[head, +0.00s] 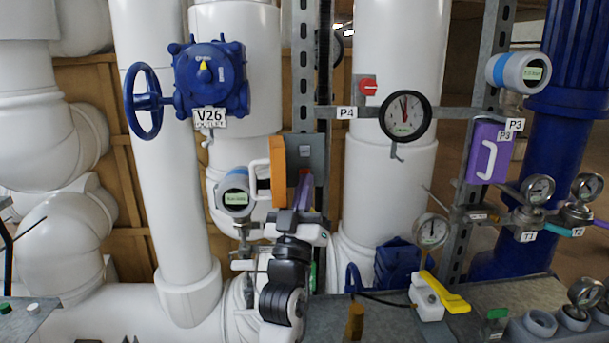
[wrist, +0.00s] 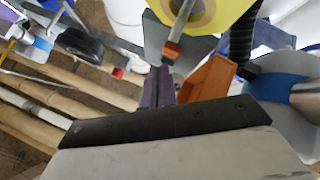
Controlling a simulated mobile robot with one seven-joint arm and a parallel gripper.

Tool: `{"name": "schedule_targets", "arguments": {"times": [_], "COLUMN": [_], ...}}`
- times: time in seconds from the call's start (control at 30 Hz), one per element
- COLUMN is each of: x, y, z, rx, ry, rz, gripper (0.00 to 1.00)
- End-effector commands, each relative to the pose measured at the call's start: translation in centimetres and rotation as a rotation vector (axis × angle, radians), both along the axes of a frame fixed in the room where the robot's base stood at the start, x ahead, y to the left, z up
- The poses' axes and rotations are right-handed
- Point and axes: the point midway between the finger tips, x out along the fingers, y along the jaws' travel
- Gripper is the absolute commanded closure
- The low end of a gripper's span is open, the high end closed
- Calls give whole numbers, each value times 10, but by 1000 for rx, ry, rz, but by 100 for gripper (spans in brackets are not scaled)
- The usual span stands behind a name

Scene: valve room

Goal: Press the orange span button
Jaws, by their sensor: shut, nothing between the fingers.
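My gripper (head: 303,190) is in front of the pipes near the middle of the head view, pointing up and away beside a grey metal plate (head: 312,153). In the wrist view its two dark purple fingers (wrist: 159,72) are together, with nothing held. A small orange block (wrist: 173,50) lies just beyond and right of the fingertips, at the end of a grey rod; it may be the span button, but I cannot tell. I cannot tell whether the fingers touch it. A larger orange panel (head: 278,170) with a white handle stands left of the fingers; an orange piece also shows in the wrist view (wrist: 206,78).
A transmitter with a green display (head: 236,198) is close left of my gripper. Valve V26 (head: 210,78) is above left. A gauge (head: 405,117) by label P4 and a purple panel (head: 487,152) are to the right. A yellow-handled valve (head: 440,290) is low right.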

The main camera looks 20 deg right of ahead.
Motion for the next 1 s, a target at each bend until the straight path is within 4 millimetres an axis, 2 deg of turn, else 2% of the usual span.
{"name": "schedule_targets", "arguments": {"times": [1.0], "x": [11], "y": [-3], "z": [0], "rx": [0], "ry": [0], "rz": [0], "gripper": [100]}}
